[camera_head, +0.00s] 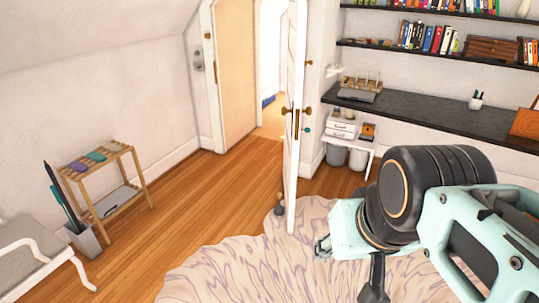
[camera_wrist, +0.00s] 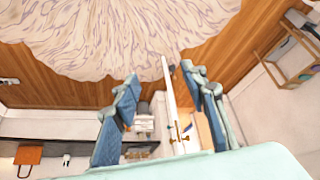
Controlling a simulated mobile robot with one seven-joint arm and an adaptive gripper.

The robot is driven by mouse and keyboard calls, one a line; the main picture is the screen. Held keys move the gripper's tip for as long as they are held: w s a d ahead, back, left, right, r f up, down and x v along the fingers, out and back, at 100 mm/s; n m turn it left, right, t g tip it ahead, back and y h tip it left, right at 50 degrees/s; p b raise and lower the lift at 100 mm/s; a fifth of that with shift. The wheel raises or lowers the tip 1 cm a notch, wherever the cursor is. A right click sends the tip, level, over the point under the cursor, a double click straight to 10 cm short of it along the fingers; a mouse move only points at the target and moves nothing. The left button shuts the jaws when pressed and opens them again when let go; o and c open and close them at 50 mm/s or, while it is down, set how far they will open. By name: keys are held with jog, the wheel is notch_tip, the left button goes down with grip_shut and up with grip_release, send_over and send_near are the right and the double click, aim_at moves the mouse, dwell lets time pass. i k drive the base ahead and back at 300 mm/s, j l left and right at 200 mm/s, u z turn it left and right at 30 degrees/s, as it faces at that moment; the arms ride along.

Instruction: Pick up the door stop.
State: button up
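The door stop looks to be a small dark grey object (camera_head: 279,206) on the floor against the foot of the open white door (camera_head: 294,130), at the edge of the rug. My gripper (camera_head: 322,247) is to the right of it and nearer the camera, above the rug and apart from the door stop. In the wrist view my gripper's (camera_wrist: 160,72) two blue fingers are spread wide with nothing held between them. The door shows between them, upside down; I cannot clearly make out the door stop there.
A pale patterned rug (camera_head: 225,270) covers the near floor. Bare wood floor (camera_head: 215,190) lies open left of the door. A wooden rack (camera_head: 105,185) and a white-framed chair (camera_head: 40,255) stand at left. A dark counter (camera_head: 430,115) runs along the right wall.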

aim_at(278, 210)
jog(key=i+j, duration=0.1)
jog(key=i, duration=0.35)
jog(key=i+j+z, duration=0.1)
jog(key=i, duration=0.35)
jog(key=i+j, duration=0.15)
jog(key=i, duration=0.25)
jog(key=z, duration=0.05)
